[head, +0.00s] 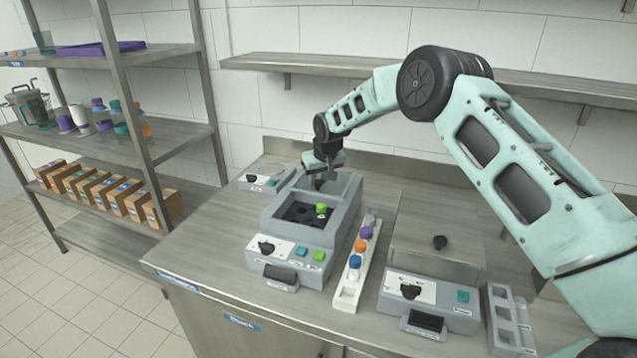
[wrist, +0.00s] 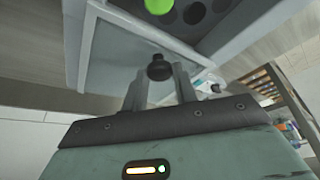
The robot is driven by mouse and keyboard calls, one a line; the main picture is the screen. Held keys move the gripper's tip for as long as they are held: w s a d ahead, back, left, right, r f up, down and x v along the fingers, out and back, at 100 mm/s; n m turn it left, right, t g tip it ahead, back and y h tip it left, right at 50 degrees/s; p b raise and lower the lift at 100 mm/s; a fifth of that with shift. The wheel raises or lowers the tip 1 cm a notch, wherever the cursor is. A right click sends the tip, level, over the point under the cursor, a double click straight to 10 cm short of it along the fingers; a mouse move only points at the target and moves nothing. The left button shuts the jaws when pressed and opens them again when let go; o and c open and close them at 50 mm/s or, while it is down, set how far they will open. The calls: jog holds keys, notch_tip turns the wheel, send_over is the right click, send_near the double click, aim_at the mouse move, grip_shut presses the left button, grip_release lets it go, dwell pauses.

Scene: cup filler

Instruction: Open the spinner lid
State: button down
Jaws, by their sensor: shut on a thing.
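The spinner (head: 262,222) is a grey box on the counter with a dial, a dark screen and teal and green buttons on its front. Its grey lid (head: 343,187) is raised at the back, so the dark rotor with round holes is exposed. A green-capped tube (head: 321,209) sits in the rotor; its cap shows in the wrist view (wrist: 158,5). My gripper (head: 327,178) is at the raised lid. In the wrist view its fingers (wrist: 160,85) are on either side of the lid's black knob (wrist: 158,68), shut on it.
A white rack (head: 348,293) with several coloured caps stands right of the spinner. A second device (head: 432,300) and a grey holder (head: 508,320) stand further right. A small device (head: 262,182) is behind left. A wall shelf (head: 270,63) runs above; a shelving unit (head: 170,140) stands left.

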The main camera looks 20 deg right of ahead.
jog(key=c, duration=1.1)
grip_release()
jog(key=b+v, duration=0.4)
jog(key=v, duration=1.3)
jog(key=shift+r+b, duration=0.2)
jog(key=shift+b, duration=0.1)
jog(key=shift+s+d, duration=0.1)
jog(key=shift+s, duration=0.05)
